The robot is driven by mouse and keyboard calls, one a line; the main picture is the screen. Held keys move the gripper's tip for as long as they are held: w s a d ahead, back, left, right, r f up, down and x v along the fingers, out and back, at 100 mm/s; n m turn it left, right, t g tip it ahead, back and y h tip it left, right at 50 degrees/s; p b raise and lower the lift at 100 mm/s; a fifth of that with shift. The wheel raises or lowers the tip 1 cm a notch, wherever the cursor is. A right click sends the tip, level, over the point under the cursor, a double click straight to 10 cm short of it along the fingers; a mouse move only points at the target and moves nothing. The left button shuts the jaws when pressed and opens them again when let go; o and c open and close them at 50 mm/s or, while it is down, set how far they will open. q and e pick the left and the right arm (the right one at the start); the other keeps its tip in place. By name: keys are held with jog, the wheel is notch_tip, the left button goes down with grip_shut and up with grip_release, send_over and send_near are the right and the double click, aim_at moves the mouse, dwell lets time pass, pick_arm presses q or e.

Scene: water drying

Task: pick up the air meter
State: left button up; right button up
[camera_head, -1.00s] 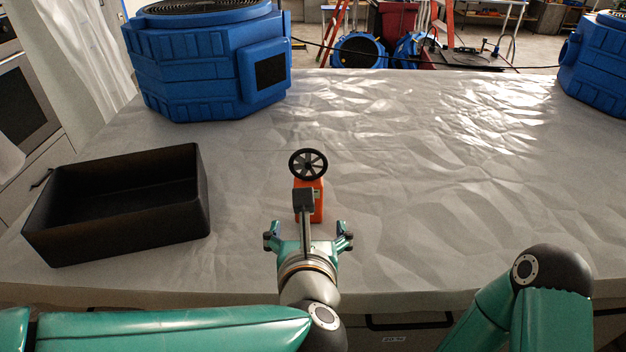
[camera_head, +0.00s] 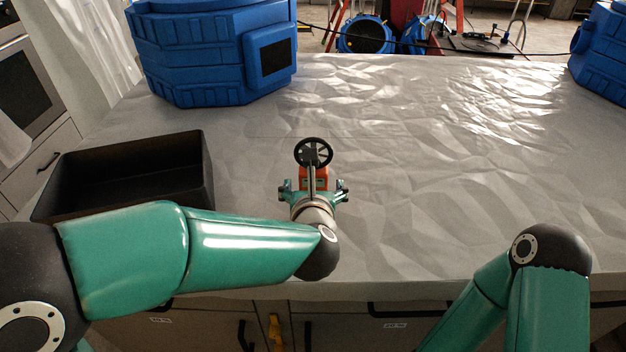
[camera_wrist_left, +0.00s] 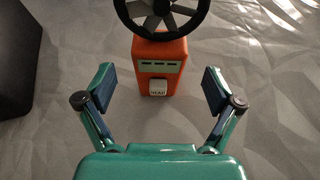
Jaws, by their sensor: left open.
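The air meter is an orange handheld body (camera_wrist_left: 160,48) with a black fan wheel (camera_head: 313,152) at its far end. It lies on the covered table in front of my left gripper. My left gripper (camera_head: 313,186) is open, and its fingers spread to either side of the meter's near end in the head view. In the left wrist view the fingers (camera_wrist_left: 160,85) stand wide apart, with the meter centred ahead between them and touching neither. My left wrist hides part of the meter's body in the head view. My right arm shows at the lower right, but its gripper is out of view.
A black open box (camera_head: 205,165) stands on the left of the table (camera_head: 430,190), partly behind my left arm. A blue air mover (camera_head: 215,50) stands at the back left, another (camera_head: 602,55) at the back right. The table's middle and right are clear.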

pick_arm(q)
jog(key=p+x, duration=0.1)
jog(key=x, duration=0.2)
jog(key=shift+w+f, duration=0.2)
jog(key=shift+w, duration=0.1)
jog(key=shift+w+f, duration=0.25)
jog(key=shift+w, duration=0.2)
jog(key=c, duration=1.3)
jog(key=shift+r, duration=0.1)
notch_tip(320, 180, up, 20)
jog(key=p, duration=0.3)
jog(key=shift+p, duration=0.3)
notch_tip(320, 180, down, 19)
jog(key=b, duration=1.8)
jog(key=shift+f, duration=0.25)
jog(key=shift+f+b, duration=0.35)
jog(key=shift+b, duration=0.2)
